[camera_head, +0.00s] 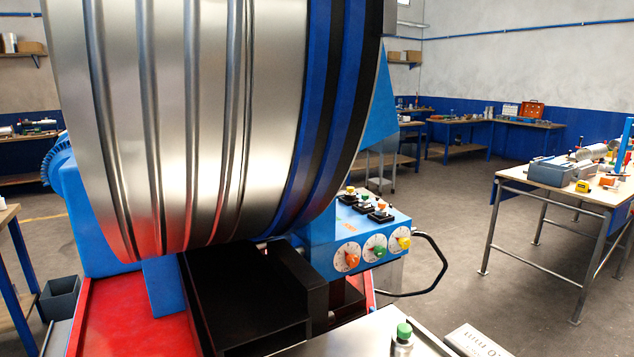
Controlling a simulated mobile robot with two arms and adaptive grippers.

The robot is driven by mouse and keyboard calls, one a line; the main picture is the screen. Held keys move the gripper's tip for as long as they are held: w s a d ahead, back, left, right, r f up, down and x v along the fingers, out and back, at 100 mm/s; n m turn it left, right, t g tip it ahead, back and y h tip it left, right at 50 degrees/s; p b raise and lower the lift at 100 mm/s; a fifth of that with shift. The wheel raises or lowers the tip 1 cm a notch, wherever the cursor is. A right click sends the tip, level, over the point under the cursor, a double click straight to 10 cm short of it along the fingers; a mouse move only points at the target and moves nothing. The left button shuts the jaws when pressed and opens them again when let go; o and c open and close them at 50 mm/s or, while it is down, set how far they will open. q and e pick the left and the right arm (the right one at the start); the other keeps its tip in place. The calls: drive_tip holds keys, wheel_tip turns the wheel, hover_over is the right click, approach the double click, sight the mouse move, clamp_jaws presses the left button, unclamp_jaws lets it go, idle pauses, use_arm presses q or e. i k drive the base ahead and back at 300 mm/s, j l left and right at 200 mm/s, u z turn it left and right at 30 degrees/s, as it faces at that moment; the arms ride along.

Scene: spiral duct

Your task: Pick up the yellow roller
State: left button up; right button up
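I see nothing that I can clearly name as the yellow roller. A small yellow object (582,186) lies near the front edge of the workbench at the right; it looks boxy with a dark centre, and it is too small to tell what it is. Neither of my grippers is in view.
A large ribbed metal duct (215,120) on a blue machine fills the left and centre. Its control box (372,235) carries coloured knobs. A green-capped bottle (403,336) stands at the bottom edge. The workbench (550,188) holds several items. Floor between is clear.

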sight(350, 195)
drive_tip(key=i+l+u, duration=0.2)
drive_tip(key=l+u, duration=0.2)
drive_tip(key=l, duration=0.3)
drive_tip(key=i+l+u, duration=0.1)
drive_tip(key=l+u, duration=0.25)
drive_tip(key=l, duration=0.4)
drive_tip(key=l+u, duration=0.4)
drive_tip(key=l, duration=0.4)
drive_tip(key=l+u, duration=0.15)
drive_tip(key=l, duration=1.35)
